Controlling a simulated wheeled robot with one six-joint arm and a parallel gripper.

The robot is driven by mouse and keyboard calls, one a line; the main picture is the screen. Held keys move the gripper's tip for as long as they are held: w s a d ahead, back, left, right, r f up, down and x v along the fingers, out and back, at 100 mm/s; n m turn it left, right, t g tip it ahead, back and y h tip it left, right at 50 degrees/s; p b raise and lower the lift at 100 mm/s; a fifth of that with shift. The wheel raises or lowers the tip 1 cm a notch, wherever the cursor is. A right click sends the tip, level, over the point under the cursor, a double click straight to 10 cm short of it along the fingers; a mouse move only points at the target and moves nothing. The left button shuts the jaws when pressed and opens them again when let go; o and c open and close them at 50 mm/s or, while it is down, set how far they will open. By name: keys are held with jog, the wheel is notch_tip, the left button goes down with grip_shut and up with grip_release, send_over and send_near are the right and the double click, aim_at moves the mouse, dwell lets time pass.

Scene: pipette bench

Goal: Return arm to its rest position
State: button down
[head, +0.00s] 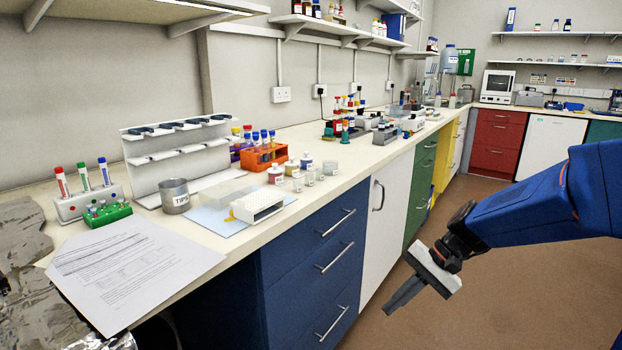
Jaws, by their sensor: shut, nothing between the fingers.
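My gripper (405,295) is at the lower right of the head view, on the end of my blue arm. It hangs over the floor in front of the white cupboard door and blue drawers, clear of the bench. Its fingers are shut together and point down and to the left, with nothing between them. The arm comes in from the right edge of the picture.
The bench (345,192) runs along the left wall and holds a pipette stand (180,160), a steel TIPS cup (175,196), a white tip rack (258,206), an orange tube rack (264,158) and papers (135,265). Crumpled foil lies at lower left. The brown floor (480,205) is open.

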jog(key=s+d+r+n+t+h, duration=0.2)
jog(key=s+d+n+h, duration=0.1)
jog(key=s, duration=0.6)
jog(key=s+d+r+n+t+h, duration=0.2)
jog(key=s+d, duration=0.4)
jog(key=s, duration=0.3)
jog(key=shift+s+d+n+t+h, duration=0.2)
jog(key=shift+s+n+t+h, duration=0.3)
jog(key=shift+n+h, duration=0.6)
jog(key=shift+w+r, duration=0.1)
